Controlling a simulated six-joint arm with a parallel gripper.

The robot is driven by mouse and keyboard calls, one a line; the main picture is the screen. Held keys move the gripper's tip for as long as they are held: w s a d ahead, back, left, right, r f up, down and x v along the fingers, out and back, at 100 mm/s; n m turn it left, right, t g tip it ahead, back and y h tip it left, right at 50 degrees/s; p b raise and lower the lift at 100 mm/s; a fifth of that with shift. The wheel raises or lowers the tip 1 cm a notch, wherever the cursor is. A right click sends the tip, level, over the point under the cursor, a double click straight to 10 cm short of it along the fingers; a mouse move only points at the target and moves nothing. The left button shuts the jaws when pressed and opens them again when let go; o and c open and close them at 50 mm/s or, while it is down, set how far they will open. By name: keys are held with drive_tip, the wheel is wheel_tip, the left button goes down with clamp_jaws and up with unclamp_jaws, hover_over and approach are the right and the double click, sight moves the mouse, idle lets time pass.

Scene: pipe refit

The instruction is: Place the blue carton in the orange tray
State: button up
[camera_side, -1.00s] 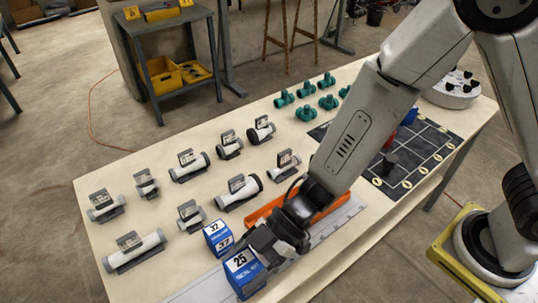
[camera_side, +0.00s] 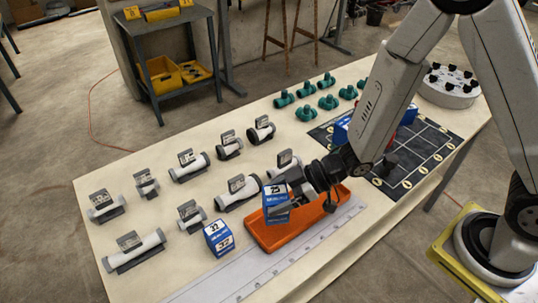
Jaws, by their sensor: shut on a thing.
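My gripper (camera_side: 297,187) is shut on a blue carton (camera_side: 276,205) with a white top marked 25. The carton is held tilted over the left part of the orange tray (camera_side: 258,234); I cannot tell whether it touches the tray. A second blue carton (camera_side: 218,238), marked 32, stands on the table just left of the tray. The carton and my gripper hide part of the tray's inside.
Several white and grey pipe pieces (camera_side: 134,252) with labels stand on the left of the table. Several green fittings (camera_side: 328,102) are at the back. A dark gridded mat (camera_side: 430,150) lies on the right. A long ruler-like strip (camera_side: 290,262) runs along the front.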

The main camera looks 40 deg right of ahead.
sight(299, 211)
drive_tip(key=w+d+f+m+t+h, duration=0.1)
drive_tip(key=w+d+m+t+h, duration=0.1)
drive_tip(key=d, duration=0.8)
drive_tip(key=shift+w+d+f+m+t, duration=0.15)
drive_tip(key=shift+w+m+t, duration=0.15)
drive_tip(key=shift+m+t, duration=0.3)
drive_tip(key=shift+f, duration=1.95)
drive_tip(key=shift+f, duration=0.1)
drive_tip(key=shift+f, duration=1.9)
drive_tip(key=shift+f, duration=0.5)
drive_tip(key=o, duration=1.1)
